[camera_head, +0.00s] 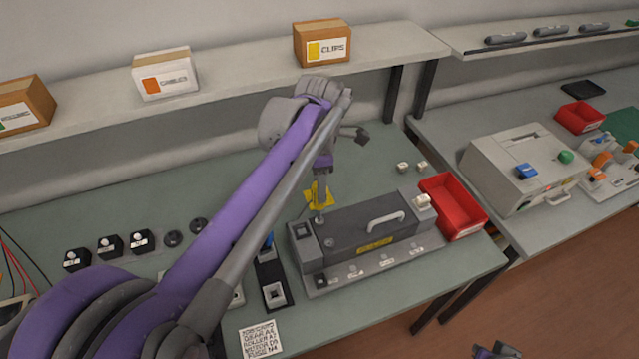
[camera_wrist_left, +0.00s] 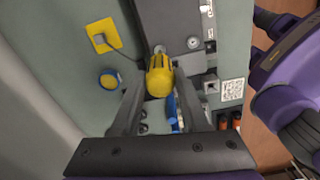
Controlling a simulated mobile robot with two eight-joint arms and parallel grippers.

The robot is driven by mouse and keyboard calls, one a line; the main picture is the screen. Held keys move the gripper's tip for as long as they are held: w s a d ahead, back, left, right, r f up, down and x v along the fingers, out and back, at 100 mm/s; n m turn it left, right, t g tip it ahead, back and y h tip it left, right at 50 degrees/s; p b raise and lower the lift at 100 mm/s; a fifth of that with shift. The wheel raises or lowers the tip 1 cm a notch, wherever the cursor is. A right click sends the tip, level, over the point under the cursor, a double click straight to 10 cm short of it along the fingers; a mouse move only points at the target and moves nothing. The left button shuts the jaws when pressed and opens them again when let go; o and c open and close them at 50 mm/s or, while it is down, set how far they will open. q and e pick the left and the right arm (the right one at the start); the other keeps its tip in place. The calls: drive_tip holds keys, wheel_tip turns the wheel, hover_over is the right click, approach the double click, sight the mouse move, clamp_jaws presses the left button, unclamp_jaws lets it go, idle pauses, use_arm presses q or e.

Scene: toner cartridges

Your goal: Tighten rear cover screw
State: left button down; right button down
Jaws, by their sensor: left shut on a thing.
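My left gripper (camera_head: 321,178) is shut on a yellow-handled screwdriver (camera_wrist_left: 160,76). In the left wrist view its handle lies between the two fingers. The grey cartridge unit (camera_head: 345,222), with a carry handle and a yellow label, stands on the bench. The screwdriver is over the unit's left end, beside a round screw-like spot (camera_wrist_left: 160,49). I cannot tell whether its tip sits in a screw. Another round fitting (camera_wrist_left: 193,42) shows nearby. A yellow holder (camera_wrist_left: 102,36) lies behind the unit. Part of my right arm, perhaps its gripper (camera_head: 497,350), shows at the bottom edge.
A red bin (camera_head: 455,207) stands right of the unit. A dark block with a socket (camera_head: 275,294) and a printed card (camera_head: 261,340) lie in front left. Several black parts (camera_head: 110,245) stand farther left. A shelf (camera_head: 225,82) with boxes runs above.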

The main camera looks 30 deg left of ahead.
use_arm(q)
drive_tip(key=shift+f, duration=0.55)
idle(0.4)
drive_tip(key=m, duration=0.6)
drive_tip(key=shift+m, duration=0.4)
drive_tip(key=m, duration=0.7)
drive_tip(key=shift+f, duration=0.1)
